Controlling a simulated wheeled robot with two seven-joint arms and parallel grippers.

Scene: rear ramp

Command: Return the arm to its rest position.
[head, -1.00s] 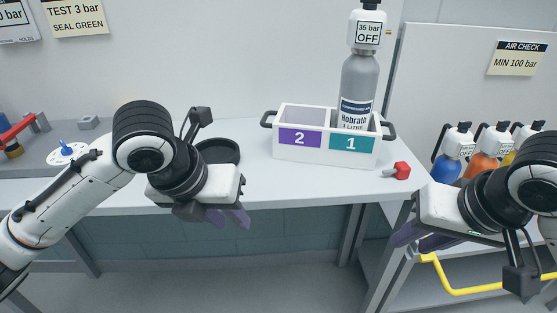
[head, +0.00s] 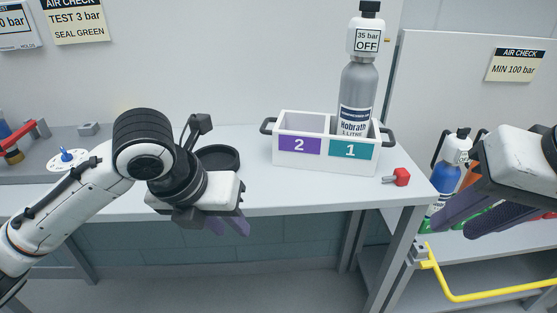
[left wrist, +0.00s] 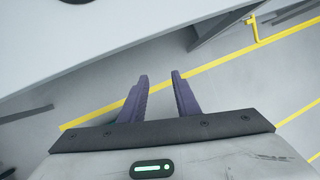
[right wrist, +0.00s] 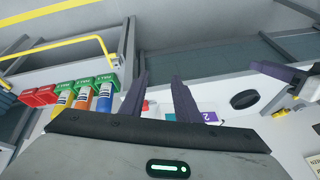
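My left gripper (head: 228,222) hangs in front of the bench's front edge, fingers pointing down and right. In the left wrist view its purple fingers (left wrist: 160,95) stand apart with nothing between them, above the floor. My right gripper (head: 462,218) is at the right of the head view, in front of the rack of bottles, fingers pointing left and down. In the right wrist view its fingers (right wrist: 160,98) stand apart with no object held between them. Part of the right arm lies outside the head view.
A white two-compartment carrier (head: 325,160) stands on the bench (head: 260,192), with a grey bottle (head: 357,95) in compartment 1. A red-headed part (head: 400,177) lies right of it. A black round dish (head: 218,157) is behind my left gripper. A yellow rail (head: 480,295) runs low at right.

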